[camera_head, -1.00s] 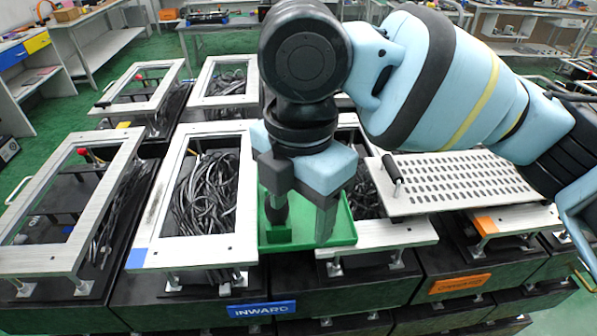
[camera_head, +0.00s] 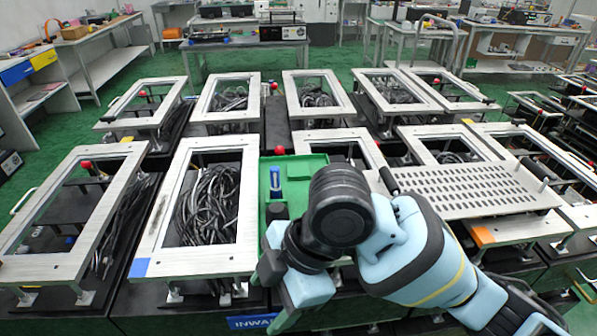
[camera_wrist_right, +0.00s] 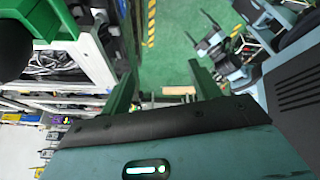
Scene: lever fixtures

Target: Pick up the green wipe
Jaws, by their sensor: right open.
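A green tray (camera_head: 298,162) lies between the metal frames in the head view. A black upright piece (camera_head: 277,211) stands in it beside my right arm; it looks like the handle of a green-based block, perhaps the wipe, whose base is mostly hidden. A black rounded end with green (camera_wrist_right: 57,20) beside it shows at the upper left of the right wrist view. My right gripper (camera_head: 280,284) is open over the tray's near end. In the wrist view its two fingers (camera_wrist_right: 163,85) are apart with nothing between them. My left gripper is not identifiable in either view.
A framed bin of black cables (camera_head: 209,197) is left of the tray. A perforated plate (camera_head: 465,190) is to the right.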

